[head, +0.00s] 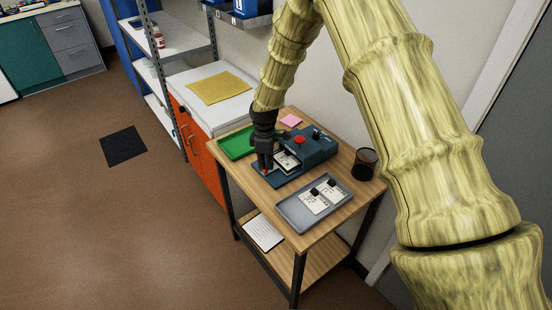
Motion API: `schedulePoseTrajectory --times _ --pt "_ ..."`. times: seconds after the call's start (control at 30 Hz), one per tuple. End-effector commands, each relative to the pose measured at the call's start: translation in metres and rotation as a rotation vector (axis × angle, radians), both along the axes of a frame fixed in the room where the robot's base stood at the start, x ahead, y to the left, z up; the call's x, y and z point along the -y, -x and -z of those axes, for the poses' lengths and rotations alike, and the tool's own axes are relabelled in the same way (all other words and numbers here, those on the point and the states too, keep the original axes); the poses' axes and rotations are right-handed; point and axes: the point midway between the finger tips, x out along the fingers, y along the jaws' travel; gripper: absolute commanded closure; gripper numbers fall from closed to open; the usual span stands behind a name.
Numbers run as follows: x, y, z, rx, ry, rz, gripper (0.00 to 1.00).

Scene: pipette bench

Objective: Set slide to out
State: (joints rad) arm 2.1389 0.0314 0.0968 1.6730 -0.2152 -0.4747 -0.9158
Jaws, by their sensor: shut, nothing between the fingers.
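A dark blue bench device (316,147) with a red round button (299,139) and small dark knobs stands on the wooden table. A white labelled plate (287,161) shows on its front part, partly behind my gripper. I cannot tell for sure which part is the slide or how far out it is. My gripper (265,171) points down at the device's front left end, beside the white plate. Its fingers are shut and empty. A small red spot shows by the fingertips. The gripper hides part of the device's left end, and I cannot tell whether it touches.
A grey tray (289,211) with white labelled plates lies at the table's front. A green tray (233,148) lies at the left, a black mesh cup (364,164) at the right. A pink pad (291,120) is behind. An orange cabinet (202,160) adjoins the table.

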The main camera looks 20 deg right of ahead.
Motion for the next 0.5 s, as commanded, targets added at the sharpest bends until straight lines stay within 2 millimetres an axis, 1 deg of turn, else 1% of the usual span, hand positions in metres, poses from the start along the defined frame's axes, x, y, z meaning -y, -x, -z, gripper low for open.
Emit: schedulePoseTrajectory --times 0.03,0.1,0.2,0.3,0.5 --pt "-0.015 0.009 0.011 -0.007 0.0 -0.006 1.0" --pt "-0.031 0.014 0.011 -0.006 -0.001 -0.006 1.0" --pt "-0.049 0.021 0.011 -0.007 0.0 -0.004 1.0" --pt "-0.059 0.026 0.011 -0.008 0.0 -0.004 1.0" --pt "-0.066 0.028 0.011 -0.008 -0.002 -0.002 1.0"
